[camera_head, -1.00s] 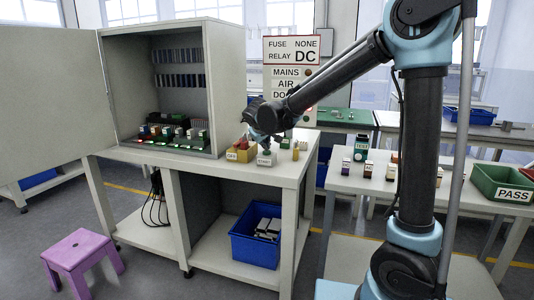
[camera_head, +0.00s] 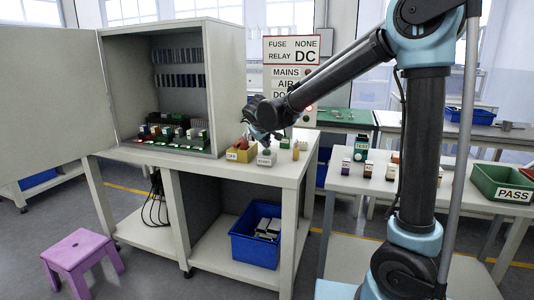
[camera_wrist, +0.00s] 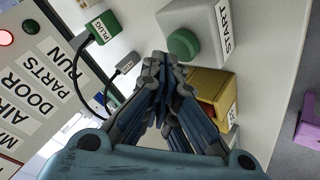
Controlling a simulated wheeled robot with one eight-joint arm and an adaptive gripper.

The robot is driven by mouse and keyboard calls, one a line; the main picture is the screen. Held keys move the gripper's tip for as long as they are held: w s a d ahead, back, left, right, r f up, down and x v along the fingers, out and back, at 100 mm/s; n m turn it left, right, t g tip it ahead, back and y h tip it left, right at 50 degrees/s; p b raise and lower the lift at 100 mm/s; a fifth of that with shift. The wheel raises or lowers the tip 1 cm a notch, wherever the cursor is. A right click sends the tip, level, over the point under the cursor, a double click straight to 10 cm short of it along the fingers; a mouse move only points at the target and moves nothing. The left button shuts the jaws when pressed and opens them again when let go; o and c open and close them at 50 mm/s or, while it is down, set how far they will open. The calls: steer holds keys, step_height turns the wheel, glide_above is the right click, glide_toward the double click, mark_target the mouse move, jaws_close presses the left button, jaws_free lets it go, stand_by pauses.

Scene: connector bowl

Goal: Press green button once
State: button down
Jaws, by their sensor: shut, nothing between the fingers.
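The green button (camera_wrist: 183,45) is a round cap on a light grey box labelled START (camera_wrist: 207,22). In the head view, the green button (camera_head: 267,151) and its box (camera_head: 265,161) are at the front of the workbench. My gripper (camera_wrist: 157,62) is shut and empty, its fingertips beside the button in the wrist view, with no contact visible. In the head view my gripper (camera_head: 264,139) is just above the START box. A yellow box (camera_wrist: 211,84) with a red button stands beside the START box, partly hidden by my fingers.
A green PLUG connector (camera_wrist: 103,27) with a black cable lies near the START box. The sign panel (camera_head: 290,50) stands behind the bench. An open cabinet (camera_head: 225,90) is at left. A second table (camera_head: 345,185) with small parts and a green PASS tray (camera_head: 503,183) is at right.

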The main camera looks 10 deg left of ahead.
mark_target(265, 151)
steer(key=shift+r, duration=0.3)
steer(key=shift+r, duration=0.1)
steer(key=shift+r, duration=2.4)
